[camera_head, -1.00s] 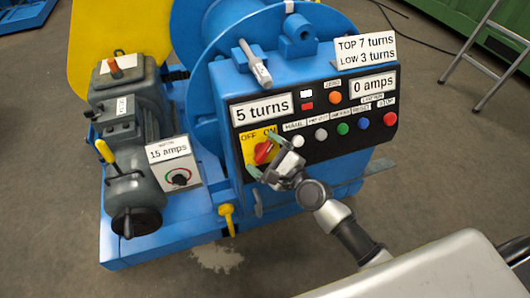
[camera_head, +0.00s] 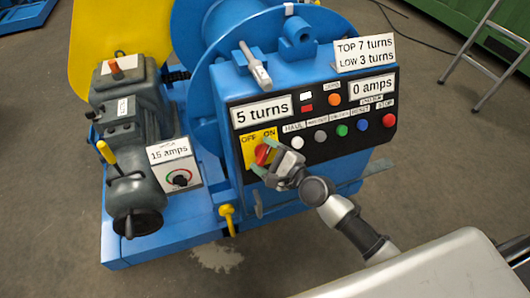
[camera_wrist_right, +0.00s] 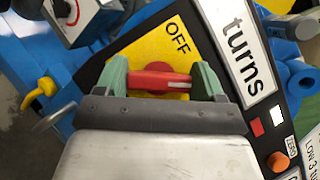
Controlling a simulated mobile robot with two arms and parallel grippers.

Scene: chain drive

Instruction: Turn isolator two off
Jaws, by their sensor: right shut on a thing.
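The rotary isolator has a red knob (camera_head: 262,154) on a yellow plate (camera_head: 247,144) lettered OFF and ON, at the left of the black control panel. I see no "two" on it. My right gripper (camera_head: 264,163) reaches up to it from the lower right. In the right wrist view the red handle (camera_wrist_right: 160,81) lies between the green fingertips of my right gripper (camera_wrist_right: 161,76), which is shut on it. A pale mark shows at the handle's right end. OFF is visible above; ON is hidden there. My left gripper is not in view.
A small box with a dial (camera_head: 180,178) stands left. A yellow-handled lever (camera_head: 226,212) hangs below.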

